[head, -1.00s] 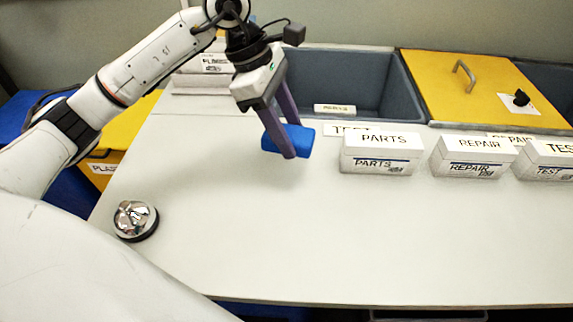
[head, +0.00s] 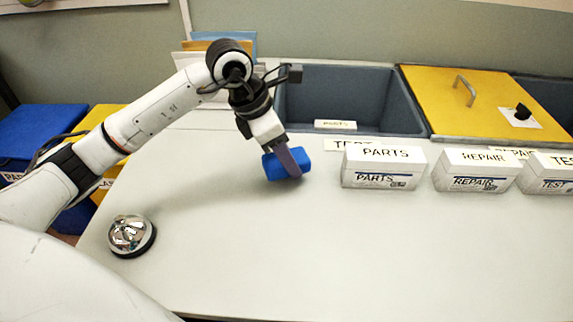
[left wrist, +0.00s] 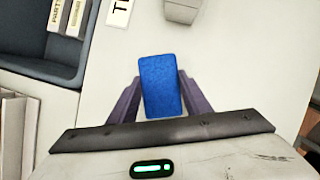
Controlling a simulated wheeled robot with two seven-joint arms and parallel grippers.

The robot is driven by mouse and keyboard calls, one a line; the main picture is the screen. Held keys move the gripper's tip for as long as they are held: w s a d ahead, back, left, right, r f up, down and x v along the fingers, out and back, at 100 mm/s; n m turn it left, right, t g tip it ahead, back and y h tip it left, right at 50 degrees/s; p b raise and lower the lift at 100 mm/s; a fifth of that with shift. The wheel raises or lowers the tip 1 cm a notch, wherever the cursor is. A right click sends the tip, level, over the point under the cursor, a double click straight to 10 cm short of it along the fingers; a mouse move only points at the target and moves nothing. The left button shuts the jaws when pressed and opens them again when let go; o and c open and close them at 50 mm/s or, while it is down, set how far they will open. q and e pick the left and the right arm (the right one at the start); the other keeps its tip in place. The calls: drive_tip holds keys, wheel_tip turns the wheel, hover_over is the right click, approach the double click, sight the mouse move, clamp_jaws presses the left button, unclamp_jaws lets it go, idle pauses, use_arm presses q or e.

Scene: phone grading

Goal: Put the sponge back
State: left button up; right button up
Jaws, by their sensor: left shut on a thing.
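The blue sponge (head: 287,164) is at the tabletop, left of the PARTS box. In the left wrist view the sponge (left wrist: 160,85) lies between the two purple fingers. My left gripper (head: 290,168) is shut on the sponge and reaches down to it from behind. Whether the sponge touches the table or is just above it, I cannot tell. My right gripper is not in view.
White boxes labelled PARTS (head: 383,167), REPAIR (head: 474,170) and TEST (head: 548,174) stand to the right. A grey bin (head: 349,100) and a yellow lid (head: 470,98) are behind. A silver bell (head: 131,235) sits at left. The table's front is clear.

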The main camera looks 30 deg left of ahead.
use_arm(q)
drive_tip(key=shift+f, duration=1.25)
drive_tip(key=shift+f, duration=0.2)
drive_tip(key=o, duration=1)
drive_tip(key=shift+r, duration=0.1)
drive_tip(key=shift+c, duration=0.2)
drive_tip(key=v, duration=1.1)
drive_tip(key=shift+r+p, duration=0.1)
drive_tip(key=shift+p, duration=0.2)
drive_tip(key=shift+s+a+r, duration=0.15)
drive_tip(key=shift+r, duration=0.3)
